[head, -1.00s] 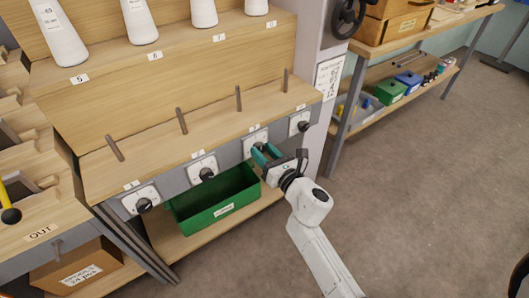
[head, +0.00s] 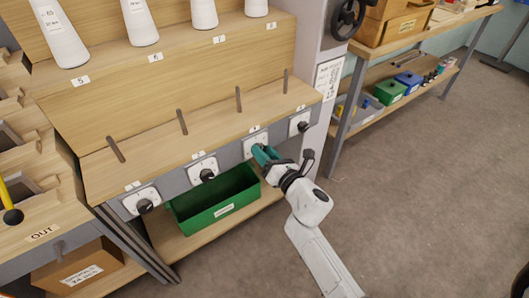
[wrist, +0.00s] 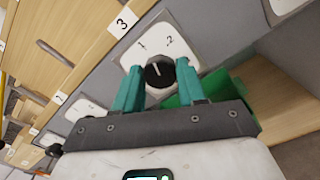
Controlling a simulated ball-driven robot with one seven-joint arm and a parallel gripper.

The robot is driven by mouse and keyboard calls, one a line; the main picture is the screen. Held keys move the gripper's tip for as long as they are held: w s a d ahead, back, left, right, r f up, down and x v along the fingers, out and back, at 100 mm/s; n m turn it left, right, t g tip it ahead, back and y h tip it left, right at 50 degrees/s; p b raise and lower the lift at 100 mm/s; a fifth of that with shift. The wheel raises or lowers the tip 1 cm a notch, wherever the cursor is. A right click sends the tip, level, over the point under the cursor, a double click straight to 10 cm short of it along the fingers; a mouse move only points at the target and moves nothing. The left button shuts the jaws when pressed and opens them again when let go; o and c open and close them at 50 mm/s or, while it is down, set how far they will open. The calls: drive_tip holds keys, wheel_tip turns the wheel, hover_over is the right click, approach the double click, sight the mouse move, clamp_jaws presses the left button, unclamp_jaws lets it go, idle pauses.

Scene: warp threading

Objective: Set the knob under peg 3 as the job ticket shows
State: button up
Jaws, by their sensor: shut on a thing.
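The knob under peg 3 (wrist: 159,73) is black and round with a white pointer line, on a white dial plate (wrist: 150,46) below the label 3. In the wrist view, its line points roughly up the picture, between the dial marks 1 and 2. My gripper (wrist: 160,76) is shut on this knob, one teal finger on each side. In the head view, my gripper (head: 264,154) is at the third plate (head: 254,143) from the left and hides the knob. Peg 3 (head: 238,98) stands bare above. A posted sheet (head: 328,76) hangs on the grey post, too small to read.
Similar knobs sit under the other pegs, to the left (head: 207,174) and right (head: 303,126). A green bin (head: 215,205) stands on the shelf below. White cones (head: 203,14) stand on the upper ledge. The floor to the right is clear.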

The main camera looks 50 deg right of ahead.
drive_tip(key=shift+f+m+p, duration=0.2)
drive_tip(key=shift+m+p, duration=1.75)
drive_tip(key=shift+m, duration=6.05)
drive_tip(key=shift+f+m+p, duration=0.2)
drive_tip(key=shift+m+p, duration=1.75)
drive_tip(key=shift+m, duration=6.05)
drive_tip(key=o, duration=1.1)
drive_tip(key=shift+c, duration=0.2)
drive_tip(key=shift+a+r, duration=0.1)
